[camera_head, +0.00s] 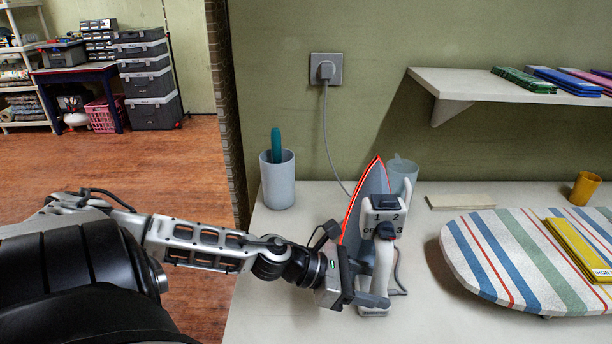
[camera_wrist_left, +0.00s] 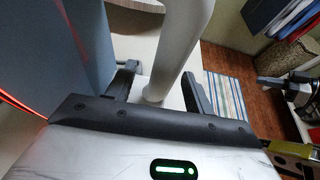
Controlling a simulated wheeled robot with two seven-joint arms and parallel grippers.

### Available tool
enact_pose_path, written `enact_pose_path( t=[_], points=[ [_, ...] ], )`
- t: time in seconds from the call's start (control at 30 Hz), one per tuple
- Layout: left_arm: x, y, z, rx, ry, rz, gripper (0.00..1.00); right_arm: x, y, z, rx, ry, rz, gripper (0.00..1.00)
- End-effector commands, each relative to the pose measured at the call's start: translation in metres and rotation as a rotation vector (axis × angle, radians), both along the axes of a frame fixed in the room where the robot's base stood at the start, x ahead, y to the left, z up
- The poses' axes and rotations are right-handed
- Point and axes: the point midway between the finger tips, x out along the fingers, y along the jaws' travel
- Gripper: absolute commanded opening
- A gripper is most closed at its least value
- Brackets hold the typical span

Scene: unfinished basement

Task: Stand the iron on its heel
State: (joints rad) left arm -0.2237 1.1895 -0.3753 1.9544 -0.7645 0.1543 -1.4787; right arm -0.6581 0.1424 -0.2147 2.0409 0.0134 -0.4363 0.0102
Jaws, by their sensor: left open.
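The iron (camera_head: 368,200) stands upright on the white worktop, its pointed tip up and its heel down. Its grey-blue soleplate has a glowing red edge and faces left and back; the dial block with numbers faces me. My left gripper (camera_head: 368,290) is at the lower part of the iron. In the left wrist view, the white handle (camera_wrist_left: 180,45) passes between the two black fingers of the open gripper (camera_wrist_left: 160,92), with gaps visible beside it. The gripper hides part of the iron's lower body.
A striped ironing board (camera_head: 520,262) with a yellow item (camera_head: 580,247) lies to the right. A grey cup (camera_head: 278,182) stands left, a translucent cup (camera_head: 403,172) just behind the iron. The cord runs to the wall socket (camera_head: 326,69). A shelf (camera_head: 455,84) overhangs the right side.

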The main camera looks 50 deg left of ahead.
Motion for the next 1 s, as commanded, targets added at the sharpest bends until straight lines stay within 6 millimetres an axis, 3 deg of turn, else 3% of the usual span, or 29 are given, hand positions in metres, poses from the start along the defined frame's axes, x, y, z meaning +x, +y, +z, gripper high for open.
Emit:
enact_pose_path(
  t=[0.17,0.47,1.0],
  points=[
    [-0.014,0.010,0.004,0.003,0.004,-0.004,0.53,0.000,0.000,-0.003,-0.004,0.001,0.005,0.00],
    [-0.038,0.030,0.023,-0.001,0.002,-0.001,0.53,0.000,-0.001,0.013,-0.007,-0.008,0.009,0.00],
    [-0.100,0.084,0.056,0.003,-0.007,-0.002,0.53,-0.006,-0.004,0.014,-0.011,0.017,-0.012,0.00]
  ],
)
